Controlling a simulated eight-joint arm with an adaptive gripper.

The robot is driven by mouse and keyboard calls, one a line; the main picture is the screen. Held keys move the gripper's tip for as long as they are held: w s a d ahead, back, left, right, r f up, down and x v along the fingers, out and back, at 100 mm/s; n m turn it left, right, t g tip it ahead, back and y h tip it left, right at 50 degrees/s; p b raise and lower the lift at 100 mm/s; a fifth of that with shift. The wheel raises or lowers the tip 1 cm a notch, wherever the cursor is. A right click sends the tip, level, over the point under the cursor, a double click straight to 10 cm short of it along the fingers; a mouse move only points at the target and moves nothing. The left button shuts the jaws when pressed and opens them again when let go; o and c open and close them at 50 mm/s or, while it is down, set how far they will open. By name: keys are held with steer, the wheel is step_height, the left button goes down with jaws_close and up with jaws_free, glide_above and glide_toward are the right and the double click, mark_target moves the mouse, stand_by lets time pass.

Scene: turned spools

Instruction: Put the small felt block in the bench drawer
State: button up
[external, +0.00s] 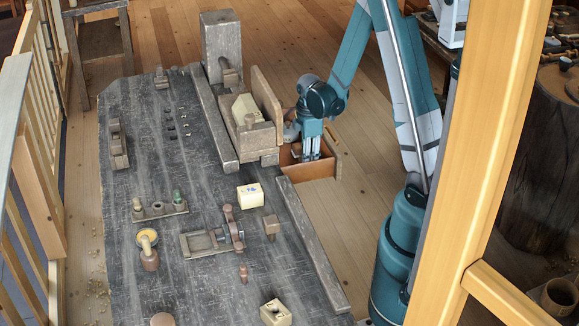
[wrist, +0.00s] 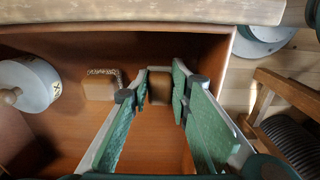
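The bench drawer (external: 322,170) stands open at the bench's right side; its orange-brown inside (wrist: 60,135) fills much of the wrist view. My gripper (external: 311,153) points down into it. In the wrist view a small brown block, which I take for the felt block (wrist: 160,90), sits between my green-padded fingertips (wrist: 160,78). The fingers close in on both of its sides and seem to touch it. I cannot tell whether its underside rests on the drawer floor. The block is hidden in the external view.
In the drawer, a tan block with a patterned edge (wrist: 100,86) and a whitish round piece (wrist: 30,85) lie left of my fingers. The drawer walls are close around. A wooden lathe-like assembly (external: 262,95) stands beside it. Cream blocks (external: 250,195) and small tools lie on the bench.

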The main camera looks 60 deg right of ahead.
steer(key=o, duration=0.3)
steer(key=shift+r, duration=0.2)
steer(key=shift+r+p, duration=1.75)
steer(key=shift+r, duration=4.2)
